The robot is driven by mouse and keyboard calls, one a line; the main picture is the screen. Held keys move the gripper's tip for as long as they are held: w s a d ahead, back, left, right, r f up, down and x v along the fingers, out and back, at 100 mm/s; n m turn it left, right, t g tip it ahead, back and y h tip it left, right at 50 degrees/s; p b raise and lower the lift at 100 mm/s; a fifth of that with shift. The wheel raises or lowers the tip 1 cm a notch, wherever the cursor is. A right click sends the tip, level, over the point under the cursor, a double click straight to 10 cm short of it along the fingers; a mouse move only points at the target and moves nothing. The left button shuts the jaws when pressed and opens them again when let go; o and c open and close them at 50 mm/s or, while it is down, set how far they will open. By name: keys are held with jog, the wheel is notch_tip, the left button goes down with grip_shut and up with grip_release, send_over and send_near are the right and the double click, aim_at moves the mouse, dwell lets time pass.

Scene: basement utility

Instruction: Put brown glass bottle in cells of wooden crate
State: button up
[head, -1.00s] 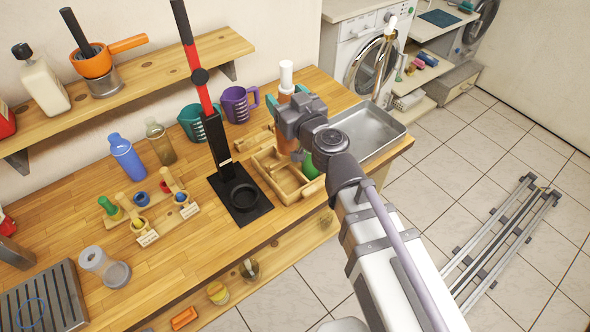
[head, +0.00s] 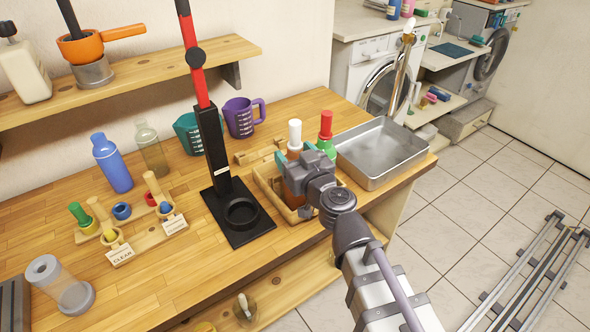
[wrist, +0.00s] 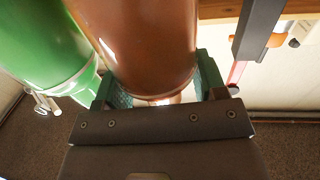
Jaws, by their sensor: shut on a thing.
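The brown glass bottle (head: 293,186) has a white cap and stands roughly upright in the head view. My gripper (head: 295,154) is shut on its upper part, with a teal finger on each side. The bottle's lower part is within the outline of the wooden crate (head: 264,184); its base is hidden, so I cannot tell whether it rests on the crate floor. A green bottle (head: 325,147) with a red cap stands just right of it, partly hidden by my wrist. In the wrist view the brown bottle (wrist: 150,40) fills the jaws, with the green bottle (wrist: 45,45) at left.
A metal tray (head: 382,180) lies right of the crate. A black stand (head: 222,165) with a red lever rises to the left. Purple (head: 240,118) and teal (head: 187,130) measuring jugs stand behind. The table's front edge is close to the crate.

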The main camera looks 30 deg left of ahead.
jog(key=shift+f, duration=0.4)
jog(key=o, duration=1.4)
jog(key=shift+c, duration=0.2)
jog(key=shift+r, duration=0.2)
jog(key=w+d+f+m+g+h, duration=0.25)
jog(key=d+f, duration=0.25)
jog(key=d, duration=0.6)
jog(key=w+d+f+m+g+h, duration=0.15)
jog(key=d+f+h, duration=0.3)
jog(key=d, duration=0.65)
jog(key=w+d+f+m+g+h, duration=0.1)
jog(key=w+d+f+h, duration=0.3)
jog(key=d, duration=0.7)
jog(key=s+d+m+g+h+p, duration=0.1)
jog(key=s+d+m+g+h, duration=0.1)
jog(key=d, duration=0.6)
jog(key=s+d+m+g+h+p, duration=0.1)
jog(key=s+d+m+h+p, duration=0.1)
jog(key=d+m, duration=0.3)
jog(key=shift+s+d+f+g+h, duration=0.4)
jog(key=shift+s+d, duration=0.5)
jog(key=shift+d, duration=1)
